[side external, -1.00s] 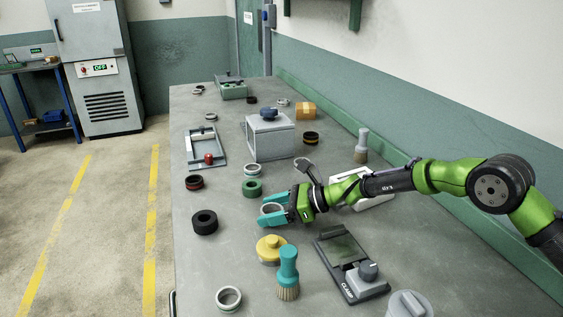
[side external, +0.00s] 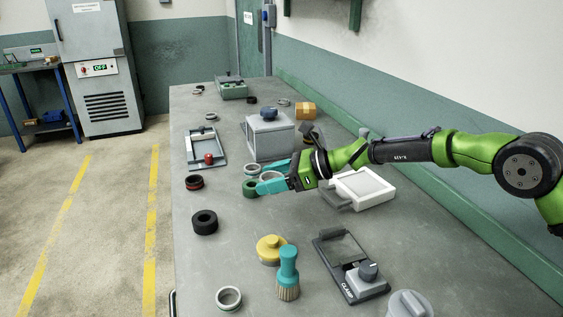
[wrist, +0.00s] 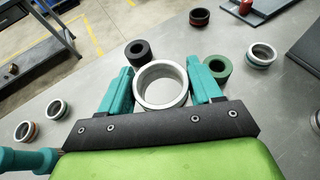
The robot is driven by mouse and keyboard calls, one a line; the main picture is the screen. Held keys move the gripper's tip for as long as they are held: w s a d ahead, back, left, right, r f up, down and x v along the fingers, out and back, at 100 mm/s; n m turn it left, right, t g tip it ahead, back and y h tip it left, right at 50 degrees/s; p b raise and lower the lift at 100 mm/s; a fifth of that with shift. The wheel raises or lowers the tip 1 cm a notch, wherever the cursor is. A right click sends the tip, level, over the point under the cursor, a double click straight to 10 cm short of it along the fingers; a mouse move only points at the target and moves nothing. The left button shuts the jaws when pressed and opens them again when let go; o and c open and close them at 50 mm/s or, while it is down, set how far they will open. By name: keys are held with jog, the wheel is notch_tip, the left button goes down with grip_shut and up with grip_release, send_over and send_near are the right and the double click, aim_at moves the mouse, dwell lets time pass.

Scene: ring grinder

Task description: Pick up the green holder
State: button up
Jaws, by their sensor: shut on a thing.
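The green holder (side external: 249,188), a short green ring-shaped piece with a dark hole, stands on the table. In the wrist view the green holder (wrist: 219,67) is just outside the right finger, not between the fingers. My gripper (side external: 266,179) has teal fingers, shut on a silver-white ring (wrist: 161,85). The ring (side external: 271,176) also shows between the fingers in the side view. There a fingertip overlaps the right part of the green holder. I cannot tell whether they touch.
A black ring (side external: 204,222) and a red-banded dark ring (side external: 194,182) stand to the left. A grey box (side external: 270,138) is behind, and a white tray (side external: 364,188) is to the right. A yellow piece (side external: 270,249) and a teal brush (side external: 288,270) are in front.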

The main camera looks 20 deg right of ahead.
jog(key=s+d+r+m+t+h, duration=0.2)
jog(key=s+d+r+m+h, duration=0.3)
jog(key=d, duration=0.5)
jog(key=s+d+r+m+t+h, duration=0.2)
jog(key=s+d+r+m+h, duration=0.2)
jog(key=s+d, duration=0.3)
jog(key=s+d+r+m+t+h, duration=0.2)
jog(key=s+d+r+m+h, duration=0.3)
jog(key=d, duration=0.9)
jog(key=shift+s+r+m+t+h, duration=0.35)
jog(key=shift+s+m+h, duration=0.4)
jog(key=shift+m+h, duration=0.35)
jog(key=shift+a, duration=0.1)
